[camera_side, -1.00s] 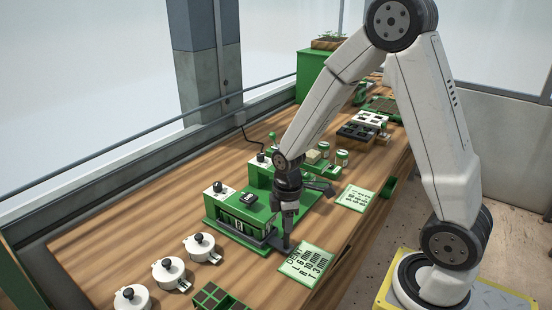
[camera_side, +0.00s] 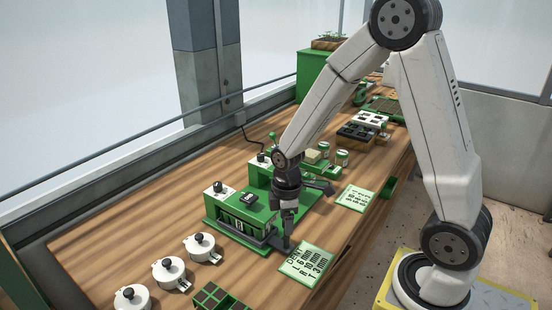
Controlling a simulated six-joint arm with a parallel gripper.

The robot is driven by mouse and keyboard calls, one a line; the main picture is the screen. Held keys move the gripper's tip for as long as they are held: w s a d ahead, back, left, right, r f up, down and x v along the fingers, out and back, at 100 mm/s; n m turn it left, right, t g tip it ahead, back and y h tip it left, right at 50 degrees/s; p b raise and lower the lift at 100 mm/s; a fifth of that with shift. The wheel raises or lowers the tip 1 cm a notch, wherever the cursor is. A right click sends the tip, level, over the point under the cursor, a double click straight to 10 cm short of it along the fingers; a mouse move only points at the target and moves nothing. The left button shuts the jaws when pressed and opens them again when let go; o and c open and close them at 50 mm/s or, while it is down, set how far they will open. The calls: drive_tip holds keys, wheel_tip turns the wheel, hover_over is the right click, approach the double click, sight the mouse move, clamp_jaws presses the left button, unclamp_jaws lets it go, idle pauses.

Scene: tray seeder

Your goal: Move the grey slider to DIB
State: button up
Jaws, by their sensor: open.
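The green seeder machine (camera_side: 226,219) stands on the bench near the middle, with a dark panel of small marks along its front. A grey part (camera_side: 272,237), which looks like the slider, shows at the right end of that front, low by the gripper. My gripper (camera_side: 286,240) points down at this end with its jaws open, close to the grey part. I cannot tell whether they touch. The DIB mark is too small to read. A green-edged card (camera_side: 306,264) with printed letters and numbers lies just right of the gripper.
Several white lidded pots (camera_side: 168,270) stand at the front left. A green divided tray (camera_side: 215,297) lies at the near edge. A second card (camera_side: 355,198) and a second green machine (camera_side: 262,174) are farther back. Bare wood lies left of the machine.

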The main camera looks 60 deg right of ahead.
drive_tip(key=shift+r, duration=3.65)
drive_tip(key=shift+a, duration=0.1)
drive_tip(key=s+a+f+m+t, duration=0.2)
drive_tip(key=s+a+m, duration=0.2)
drive_tip(key=m, duration=0.5)
drive_tip(key=shift+s+a+f+t, duration=0.2)
drive_tip(key=shift+s+t, duration=0.1)
drive_tip(key=shift+s, duration=0.45)
